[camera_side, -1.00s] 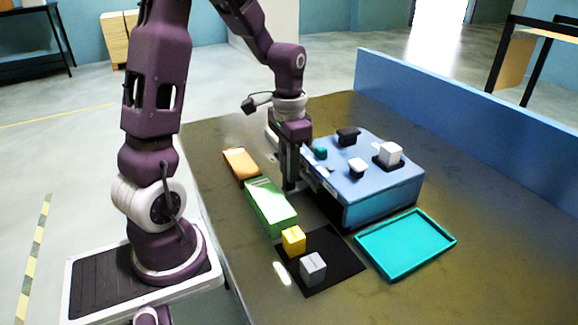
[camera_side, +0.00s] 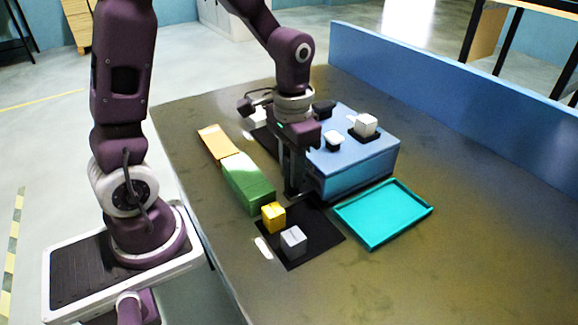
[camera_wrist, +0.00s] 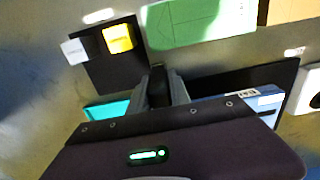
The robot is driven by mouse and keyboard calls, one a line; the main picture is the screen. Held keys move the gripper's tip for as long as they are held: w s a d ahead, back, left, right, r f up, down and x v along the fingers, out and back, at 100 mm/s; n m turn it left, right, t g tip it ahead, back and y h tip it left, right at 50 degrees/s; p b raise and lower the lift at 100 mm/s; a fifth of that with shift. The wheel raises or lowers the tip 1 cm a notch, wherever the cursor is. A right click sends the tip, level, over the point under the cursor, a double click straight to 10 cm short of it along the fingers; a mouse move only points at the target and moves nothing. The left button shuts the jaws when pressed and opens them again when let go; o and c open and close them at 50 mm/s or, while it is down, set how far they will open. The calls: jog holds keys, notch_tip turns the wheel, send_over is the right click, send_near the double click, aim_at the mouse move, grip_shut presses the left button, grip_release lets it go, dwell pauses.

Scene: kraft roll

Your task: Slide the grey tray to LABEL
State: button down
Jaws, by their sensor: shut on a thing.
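My gripper (camera_side: 293,192) is low beside the left face of the blue box (camera_side: 360,172), near the yellow cube. In the wrist view, the fingers (camera_wrist: 160,75) are close together on a small dark piece at the end of a black strip (camera_wrist: 245,84). I take this piece as part of the grey tray, but the fingers and wrist hide most of it.
A black mat (camera_side: 318,235) holds a yellow cube (camera_side: 273,217) and a pale grey cube (camera_side: 293,241). A green box (camera_side: 246,180) and an orange block (camera_side: 217,143) lie to the left. A teal tray (camera_side: 382,214) lies in front.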

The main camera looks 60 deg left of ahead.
jog(key=c, duration=1.4)
grip_release()
jog(key=shift+d, duration=0.35)
jog(key=shift+c, duration=0.2)
jog(key=shift+o, duration=1.2)
jog(key=shift+a, duration=0.1)
notch_tip(320, 180, up, 7)
jog(key=shift+r, duration=0.1)
jog(key=s+d+r+t, duration=0.1)
jog(key=s+r+t, duration=0.1)
jog(key=s, duration=0.5)
jog(key=s+d+r+t, duration=0.2)
jog(key=s+r+t, duration=0.1)
jog(key=s, duration=0.3)
jog(key=shift+s+r+t, duration=0.3)
jog(key=shift+s+r, duration=0.05)
jog(key=shift+r, duration=0.35)
